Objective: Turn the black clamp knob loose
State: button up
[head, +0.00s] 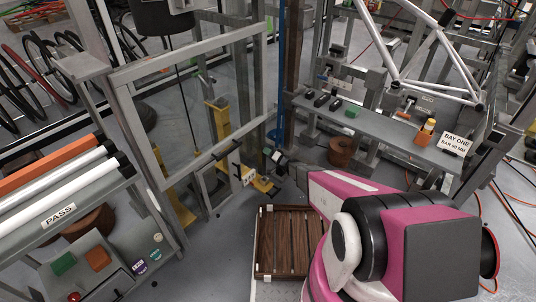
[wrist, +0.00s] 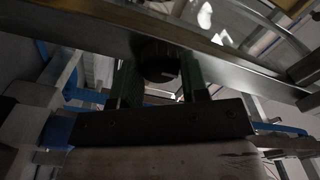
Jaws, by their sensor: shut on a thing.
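The black clamp knob (wrist: 160,62) is round and dark. In the wrist view it sits between the two green fingers of my gripper (wrist: 158,68), against a grey metal bar (wrist: 85,28). The fingers are shut on its sides. In the head view my gripper (head: 273,157) is small and far off, at the lower right of a grey upright frame (head: 188,58). I cannot make out the knob clearly there. Whether the knob has turned cannot be told.
A brown slatted crate (head: 288,242) lies below my arm. A grey bench (head: 385,127) with small items and a sign reading BAY ONE (head: 456,141) stands right. A rack with tubes and a PASS label (head: 59,214) stands left. Metal bars crowd around my gripper.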

jog(key=shift+s, duration=0.1)
dwell(0.3)
jog(key=o, duration=0.9)
jog(key=shift+d, duration=0.1)
